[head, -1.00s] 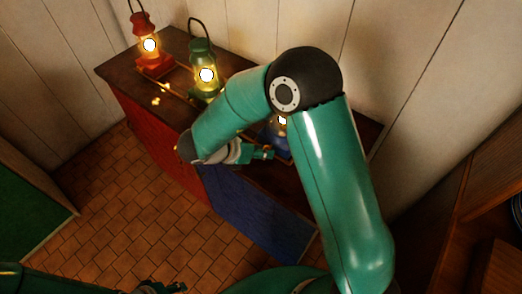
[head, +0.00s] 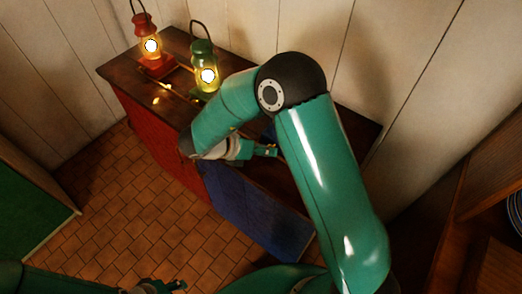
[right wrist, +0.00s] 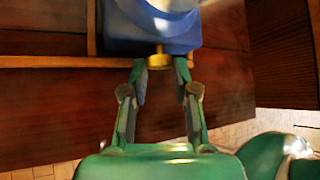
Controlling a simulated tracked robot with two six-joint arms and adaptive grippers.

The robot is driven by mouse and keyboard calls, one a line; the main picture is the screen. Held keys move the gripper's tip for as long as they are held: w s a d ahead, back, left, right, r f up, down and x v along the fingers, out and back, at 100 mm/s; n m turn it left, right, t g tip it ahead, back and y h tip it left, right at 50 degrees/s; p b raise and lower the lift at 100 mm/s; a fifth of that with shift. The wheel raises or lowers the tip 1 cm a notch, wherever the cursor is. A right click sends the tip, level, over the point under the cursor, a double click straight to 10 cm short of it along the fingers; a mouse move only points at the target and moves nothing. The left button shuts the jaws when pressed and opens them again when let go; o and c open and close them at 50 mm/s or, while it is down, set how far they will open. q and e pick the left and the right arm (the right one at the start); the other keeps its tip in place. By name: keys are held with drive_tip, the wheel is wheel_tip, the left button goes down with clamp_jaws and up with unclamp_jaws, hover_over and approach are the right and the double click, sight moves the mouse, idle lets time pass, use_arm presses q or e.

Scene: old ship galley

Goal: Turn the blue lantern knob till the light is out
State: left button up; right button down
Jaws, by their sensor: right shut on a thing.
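The blue lantern (right wrist: 150,42) shows by its base at the top of the right wrist view. Its small brass knob (right wrist: 158,60) sticks out toward me, between the fingertips of my right gripper (right wrist: 160,72), which is shut on it. In the head view my right gripper (head: 268,151) is at the cabinet's near edge. There my arm hides nearly all of the blue lantern, and I cannot see whether its light is on. My left gripper (head: 162,287) is at the bottom edge, too cut off to read.
A lit red lantern (head: 148,43) and a lit green lantern (head: 204,69) stand to the left on the dark wooden cabinet top (head: 180,42). A thin wooden rail (right wrist: 50,61) runs beside the blue lantern's base. The tiled floor (head: 125,195) in front is clear.

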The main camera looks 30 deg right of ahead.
drive_tip(key=shift+w+f+n+g+h+p, duration=0.2)
drive_tip(key=shift+n+g+h, duration=0.3)
drive_tip(key=shift+g, duration=0.35)
drive_tip(key=shift+w+n+g+h+p, duration=0.1)
drive_tip(key=shift+n+g+h+p, duration=0.25)
drive_tip(key=shift+n+g, duration=0.4)
drive_tip(key=c, duration=0.9)
unclamp_jaws()
drive_tip(key=shift+a, duration=0.1)
drive_tip(key=shift+v, duration=3.95)
drive_tip(key=shift+w+f, duration=0.1)
